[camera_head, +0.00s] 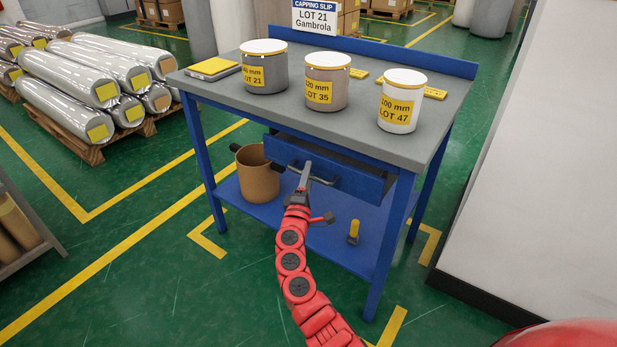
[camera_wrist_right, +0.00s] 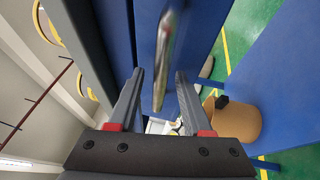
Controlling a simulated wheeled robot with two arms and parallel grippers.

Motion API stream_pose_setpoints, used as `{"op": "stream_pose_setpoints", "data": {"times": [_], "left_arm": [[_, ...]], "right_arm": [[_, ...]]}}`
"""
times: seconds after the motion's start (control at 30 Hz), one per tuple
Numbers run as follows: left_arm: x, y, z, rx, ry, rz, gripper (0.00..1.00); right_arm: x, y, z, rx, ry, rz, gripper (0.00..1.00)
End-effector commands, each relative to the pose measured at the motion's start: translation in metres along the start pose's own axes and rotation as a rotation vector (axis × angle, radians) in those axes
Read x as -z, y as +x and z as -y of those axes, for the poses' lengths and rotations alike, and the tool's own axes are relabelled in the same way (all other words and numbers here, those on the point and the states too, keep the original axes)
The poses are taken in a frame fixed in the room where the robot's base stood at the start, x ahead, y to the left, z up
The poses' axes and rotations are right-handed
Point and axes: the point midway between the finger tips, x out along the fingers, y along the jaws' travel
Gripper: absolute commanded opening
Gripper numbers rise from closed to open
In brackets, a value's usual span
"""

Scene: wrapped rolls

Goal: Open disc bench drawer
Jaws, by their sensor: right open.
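The blue disc bench (camera_head: 400,215) stands ahead with a grey top. My left gripper is not in view.
Three lidded tubs, one grey (camera_head: 267,75), one tan (camera_head: 326,90) and one white (camera_head: 398,112), stand on the bench. A brown bin (camera_head: 258,180) and a small yellow-topped item (camera_head: 353,230) are on the lower shelf. Wrapped rolls (camera_head: 65,95) lie at left.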

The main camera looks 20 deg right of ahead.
Motion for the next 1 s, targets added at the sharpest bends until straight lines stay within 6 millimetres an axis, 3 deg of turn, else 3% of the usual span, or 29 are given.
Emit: {"op": "stream_pose_setpoints", "data": {"times": [0.3,0.6,1.0], "left_arm": [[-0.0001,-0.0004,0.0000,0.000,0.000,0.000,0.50],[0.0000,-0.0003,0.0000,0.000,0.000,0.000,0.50],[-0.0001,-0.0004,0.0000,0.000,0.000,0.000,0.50]], "right_arm": [[-0.0002,0.0027,0.0007,0.002,-0.001,0.000,0.50],[-0.0001,0.0025,0.0007,0.002,0.000,0.000,0.00],[-0.0001,0.0024,0.0009,0.002,0.000,0.000,0.00]]}}
